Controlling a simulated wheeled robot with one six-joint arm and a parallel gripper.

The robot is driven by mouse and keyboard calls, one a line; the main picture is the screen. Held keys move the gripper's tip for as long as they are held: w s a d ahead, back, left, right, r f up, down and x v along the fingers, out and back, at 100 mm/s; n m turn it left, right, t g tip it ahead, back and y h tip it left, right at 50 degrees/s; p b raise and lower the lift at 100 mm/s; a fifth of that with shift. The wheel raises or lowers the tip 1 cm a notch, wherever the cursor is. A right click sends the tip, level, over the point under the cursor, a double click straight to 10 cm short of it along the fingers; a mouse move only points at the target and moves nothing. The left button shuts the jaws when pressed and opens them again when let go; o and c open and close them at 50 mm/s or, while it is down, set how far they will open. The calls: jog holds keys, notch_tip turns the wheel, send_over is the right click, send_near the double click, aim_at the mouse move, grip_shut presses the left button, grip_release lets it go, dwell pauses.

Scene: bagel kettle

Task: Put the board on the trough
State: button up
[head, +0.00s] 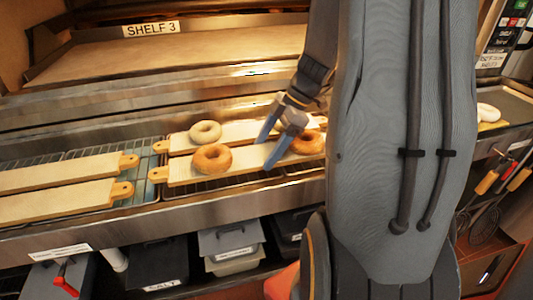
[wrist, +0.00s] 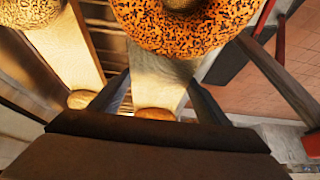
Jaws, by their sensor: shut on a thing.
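The front pale wooden board (head: 236,164) has an orange-tan handle at its left end and carries two browned bagels, one at the left (head: 212,158) and one at the right (head: 307,143). My gripper (head: 269,147) is shut on this board between the bagels, with one finger along each long side. In the wrist view the board (wrist: 160,80) runs between the fingers, and a seeded bagel (wrist: 185,22) is large and close. The board lies over a long steel trough (head: 175,217) with wire racks; I cannot tell whether it touches them. My arm hides its right end.
A second board (head: 178,143) with pale bagels lies just behind. Two empty boards (head: 62,173) rest on the left racks. A pale bagel (head: 490,112) sits in a steel pan at the far right. Bins (head: 230,245) stand below. A wide shelf is above.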

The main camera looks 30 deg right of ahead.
jog(key=shift+f, duration=1.15)
jog(key=o, duration=1.4)
jog(key=b+v, duration=0.2)
jog(key=v, duration=1)
jog(key=shift+s, duration=0.1)
